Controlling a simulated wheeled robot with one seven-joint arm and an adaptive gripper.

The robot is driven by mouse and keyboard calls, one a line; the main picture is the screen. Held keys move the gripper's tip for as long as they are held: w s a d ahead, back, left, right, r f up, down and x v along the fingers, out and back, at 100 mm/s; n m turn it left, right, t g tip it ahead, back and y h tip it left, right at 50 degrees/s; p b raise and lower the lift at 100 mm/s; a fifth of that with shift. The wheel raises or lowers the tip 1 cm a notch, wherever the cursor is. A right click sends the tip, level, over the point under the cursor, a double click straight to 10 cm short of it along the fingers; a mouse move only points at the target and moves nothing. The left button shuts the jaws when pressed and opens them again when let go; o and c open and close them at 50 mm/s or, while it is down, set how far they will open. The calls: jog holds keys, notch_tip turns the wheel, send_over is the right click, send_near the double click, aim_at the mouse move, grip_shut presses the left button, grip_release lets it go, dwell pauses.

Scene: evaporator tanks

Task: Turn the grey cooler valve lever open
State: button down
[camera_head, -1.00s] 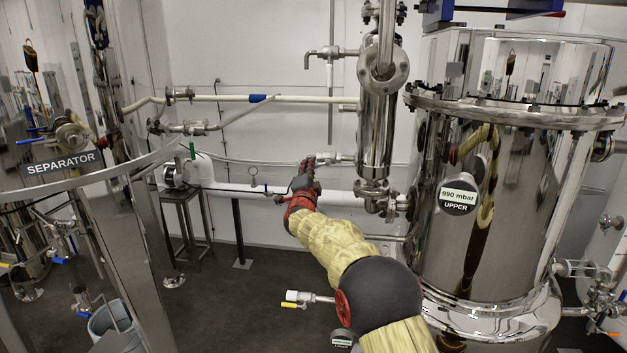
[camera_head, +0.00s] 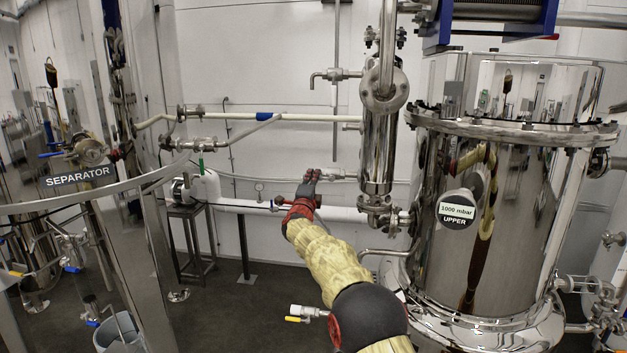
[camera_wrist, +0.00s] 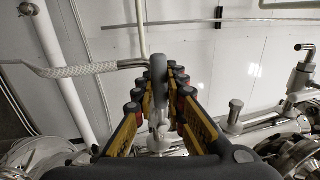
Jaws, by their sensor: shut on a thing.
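The grey cooler valve lever (camera_wrist: 158,76) is a rounded grey bar between my fingers in the wrist view. It stands upright in that picture. My gripper (camera_wrist: 160,90) is shut on it, with the fingers on both sides. The valve body below the lever is partly hidden by the fingers. In the head view my gripper (camera_head: 311,178) is near the valve fitting (camera_head: 338,175), left of the slim vertical steel cooler (camera_head: 378,140). The lever is too small to make out clearly there.
A braided hose (camera_wrist: 85,69) ends beside the lever in the wrist view. The large steel tank (camera_head: 490,240) with its "1000 mbar UPPER" gauge (camera_head: 456,211) stands right of my arm. A white horizontal pipe (camera_head: 240,206) runs behind. Open floor (camera_head: 235,310) lies at lower left.

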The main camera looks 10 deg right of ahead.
jog(key=c, duration=1.9)
grip_release()
jog(key=shift+o, duration=0.4)
jog(key=shift+s, duration=0.1)
jog(key=v, duration=1.1)
jog(key=shift+s+f, duration=0.15)
jog(key=shift+s, duration=0.2)
jog(key=shift+a, duration=0.15)
